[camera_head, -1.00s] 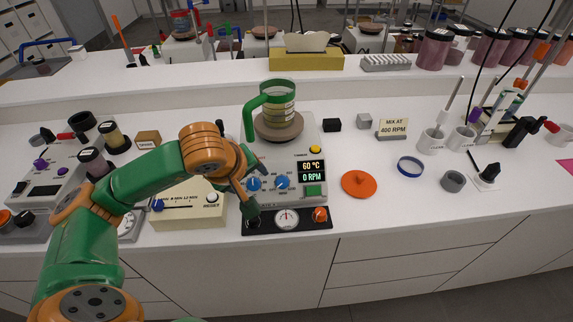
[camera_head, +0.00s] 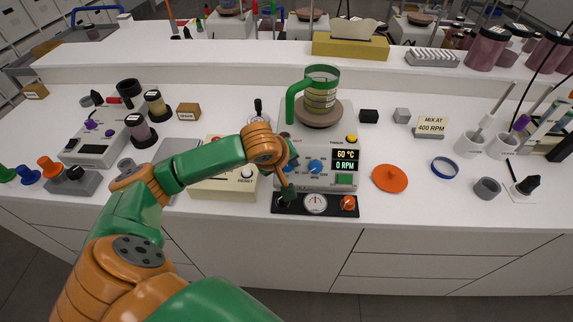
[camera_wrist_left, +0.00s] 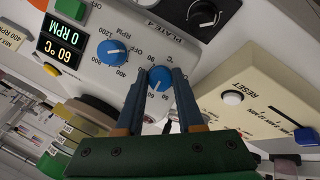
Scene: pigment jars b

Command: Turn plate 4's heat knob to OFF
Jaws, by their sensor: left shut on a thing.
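Plate 4, a pale hot plate (camera_head: 330,181), stands at the bench front; its display (camera_head: 345,160) reads 60 °C and 0 RPM. Its blue heat knob (camera_wrist_left: 159,79), marked °C, sits between the fingertips of my left gripper (camera_wrist_left: 160,75) in the left wrist view. My left gripper (camera_head: 289,192) is shut on this knob; in the head view the gripper and wrist hide it. The blue RPM knob (camera_wrist_left: 112,51) is beside it, clear of the fingers, and also shows in the head view (camera_head: 315,166). My right gripper is not in view.
A green-handled beaker (camera_head: 320,90) stands on the plate's round top (camera_head: 318,116). A cream box with a RESET button (camera_wrist_left: 232,97) is close beside my left gripper. A black gauge panel (camera_head: 332,206) lies in front. An orange disc (camera_head: 389,178) lies to the right.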

